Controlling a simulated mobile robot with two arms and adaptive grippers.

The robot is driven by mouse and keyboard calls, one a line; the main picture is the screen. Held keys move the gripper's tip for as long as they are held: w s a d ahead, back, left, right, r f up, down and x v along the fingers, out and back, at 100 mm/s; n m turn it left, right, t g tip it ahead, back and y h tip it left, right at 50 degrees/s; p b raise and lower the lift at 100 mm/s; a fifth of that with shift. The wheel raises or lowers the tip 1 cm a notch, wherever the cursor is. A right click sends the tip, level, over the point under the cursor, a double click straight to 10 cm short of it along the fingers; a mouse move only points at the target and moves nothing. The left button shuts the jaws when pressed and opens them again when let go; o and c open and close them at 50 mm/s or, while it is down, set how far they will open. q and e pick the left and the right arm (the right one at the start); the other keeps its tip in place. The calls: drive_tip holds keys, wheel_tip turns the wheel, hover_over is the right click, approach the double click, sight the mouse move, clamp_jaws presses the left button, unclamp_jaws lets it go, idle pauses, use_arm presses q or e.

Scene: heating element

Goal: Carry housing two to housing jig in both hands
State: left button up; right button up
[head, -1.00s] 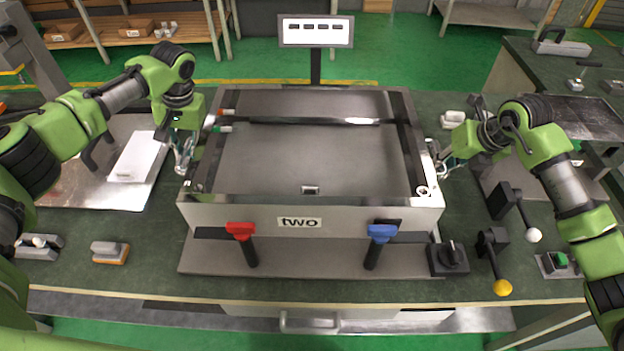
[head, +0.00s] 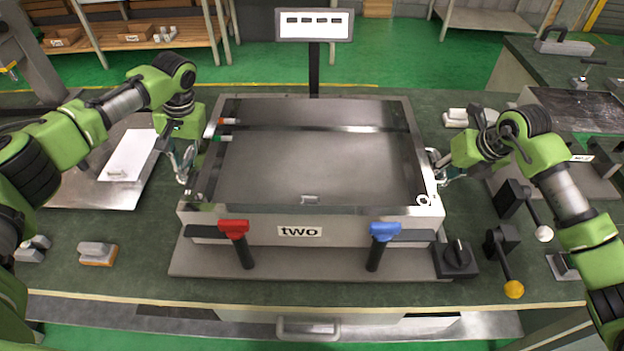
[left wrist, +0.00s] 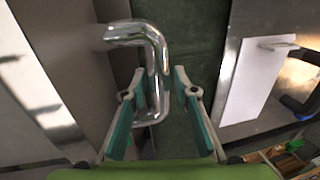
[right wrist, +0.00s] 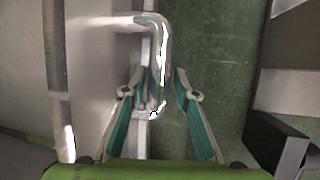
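Housing two (head: 299,231), a wide grey metal box labelled "two", sits over the housing jig (head: 300,264), a grey plate with a red-topped clamp (head: 234,228) and a blue-topped clamp (head: 384,231) in front. Whether it is fully seated is hidden. My left gripper (head: 184,166) is at the housing's left side; in the left wrist view its fingers (left wrist: 160,80) are open around a shiny bent handle (left wrist: 155,50). My right gripper (head: 438,163) is at the right side; in the right wrist view its fingers (right wrist: 160,78) are open around the other handle (right wrist: 158,40), with visible gaps.
A sign on a post (head: 314,25) stands behind the housing. A black knob box (head: 456,259) and levers with white and yellow balls (head: 513,289) stand at right.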

use_arm(q)
drive_tip(key=shift+s+r, duration=0.15)
drive_tip(key=shift+r, duration=0.05)
use_arm(e)
drive_tip(key=shift+s+r, duration=0.15)
drive_tip(key=shift+r, duration=0.05)
use_arm(q)
drive_tip(key=shift+r, duration=0.15)
use_arm(e)
drive_tip(key=shift+f, duration=0.1)
use_arm(q)
wheel_tip(320, 180, up, 11)
drive_tip(key=d, duration=0.2)
drive_tip(key=shift+d+r, duration=0.15)
drive_tip(key=shift+r, duration=0.05)
use_arm(e)
drive_tip(key=v, duration=1.2)
use_arm(q)
drive_tip(key=shift+f, duration=0.1)
use_arm(e)
drive_tip(key=shift+f, duration=0.1)
